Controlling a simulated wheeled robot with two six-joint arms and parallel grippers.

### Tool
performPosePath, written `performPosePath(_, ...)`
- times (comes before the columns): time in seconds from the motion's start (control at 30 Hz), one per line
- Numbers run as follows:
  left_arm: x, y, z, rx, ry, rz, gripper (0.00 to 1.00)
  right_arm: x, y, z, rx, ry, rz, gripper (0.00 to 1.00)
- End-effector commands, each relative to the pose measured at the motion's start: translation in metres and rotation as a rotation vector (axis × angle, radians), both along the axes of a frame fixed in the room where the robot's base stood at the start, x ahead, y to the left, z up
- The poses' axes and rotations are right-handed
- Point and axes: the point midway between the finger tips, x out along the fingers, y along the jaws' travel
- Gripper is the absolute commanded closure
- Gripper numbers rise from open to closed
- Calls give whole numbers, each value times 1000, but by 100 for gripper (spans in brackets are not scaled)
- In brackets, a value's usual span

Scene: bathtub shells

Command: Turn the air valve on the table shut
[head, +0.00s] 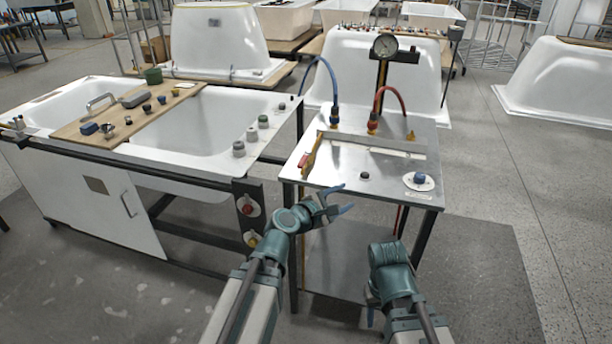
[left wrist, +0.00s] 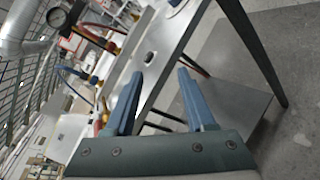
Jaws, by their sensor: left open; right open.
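The metal table (head: 345,180) carries a blue knob (head: 420,178) on a round white plate at its front right, the likeliest air valve; I cannot tell its setting. The edge of the white plate (left wrist: 176,4) shows at the top of the left wrist view. A small black knob (head: 365,175) sits to its left. My left gripper (head: 339,199) is open and empty at the table's front edge, left of both knobs. Its two blue fingers (left wrist: 162,95) are spread in the left wrist view. My right gripper (head: 372,296) is low in front of the table, its fingers mostly hidden.
Blue (head: 333,85) and red hoses (head: 391,92) rise from fittings at the table's back, beside a pressure gauge (head: 385,46) on a post. A red and yellow tool-like item (head: 311,154) lies along the left edge. A bathtub shell (head: 190,130) stands close on the left.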

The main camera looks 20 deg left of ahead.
Motion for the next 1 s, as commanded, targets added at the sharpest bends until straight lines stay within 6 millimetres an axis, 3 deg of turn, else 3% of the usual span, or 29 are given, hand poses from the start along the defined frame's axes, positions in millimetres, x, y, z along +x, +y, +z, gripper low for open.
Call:
performPosePath(0.03, 10, 29, -8, -158, 1, 118, 45, 0, 0, -23, 0, 0, 0, 50)
performPosePath(0.2, 25, 108, 0, -602, -4, 402, 45, 0, 0, -44, 0, 0, 0, 50)
performPosePath(0.33, 26, 139, 0, -777, -9, 503, 45, 0, 0, -50, 0, 0, 0, 50)
performPosePath(0.67, 30, 148, 2, -833, -11, 532, 45, 0, 0, -49, 0, 0, 0, 50)
performPosePath(0.87, 49, 147, 2, -831, -10, 530, 45, 0, 0, -49, 0, 0, 0, 50)
performPosePath(1.0, 72, 146, 2, -830, -10, 529, 45, 0, 0, -49, 0, 0, 0, 50)
